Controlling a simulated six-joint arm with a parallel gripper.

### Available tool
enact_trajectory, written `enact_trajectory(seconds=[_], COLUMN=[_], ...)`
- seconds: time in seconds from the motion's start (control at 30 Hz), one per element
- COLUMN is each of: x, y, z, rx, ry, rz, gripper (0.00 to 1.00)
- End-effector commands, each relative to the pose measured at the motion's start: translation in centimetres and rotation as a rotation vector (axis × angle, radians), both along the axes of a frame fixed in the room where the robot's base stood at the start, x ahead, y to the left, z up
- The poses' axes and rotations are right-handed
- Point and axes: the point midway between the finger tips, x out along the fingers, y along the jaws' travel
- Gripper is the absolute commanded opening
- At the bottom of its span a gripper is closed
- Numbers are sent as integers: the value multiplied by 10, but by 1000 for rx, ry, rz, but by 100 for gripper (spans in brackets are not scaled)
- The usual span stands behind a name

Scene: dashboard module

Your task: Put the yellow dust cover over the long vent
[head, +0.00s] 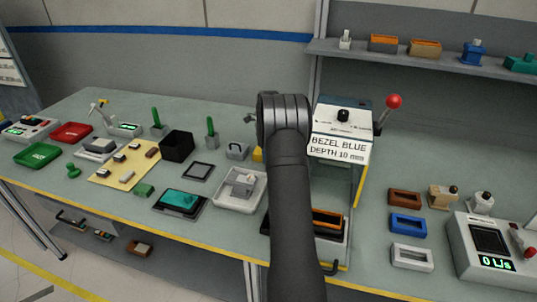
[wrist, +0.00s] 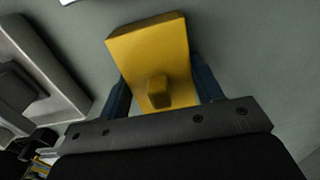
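The yellow dust cover (wrist: 150,50) fills the upper middle of the wrist view, a wide plate with a small raised knob. My gripper (wrist: 160,72) has one dark blue finger at each side of it, and no clear gap shows between fingers and cover. It appears shut on the cover. Whether the cover touches the table is not clear. In the head view only a bit of yellow (head: 257,154) shows left of my arm, which hides my gripper there. I cannot pick out the long vent for certain.
A white tray (head: 222,201) with grey parts is left of my arm. The bezel station (head: 340,148) with a red-knobbed lever stands right of it. A black box (head: 176,146) and a dark teal-topped unit (head: 180,201) are further left. Colored frames (head: 407,223) lie at right.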

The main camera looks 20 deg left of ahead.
Motion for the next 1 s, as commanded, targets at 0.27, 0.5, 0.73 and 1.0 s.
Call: enact_trajectory(seconds=[0.27,0.5,0.73,1.0], x=[0,1,1,-17], y=[0,0,0,7], z=[1,30,76,108], rx=[0,2,2,2], ry=[0,-3,-2,1], rz=[0,0,1,3], gripper=[38,37,37,37])
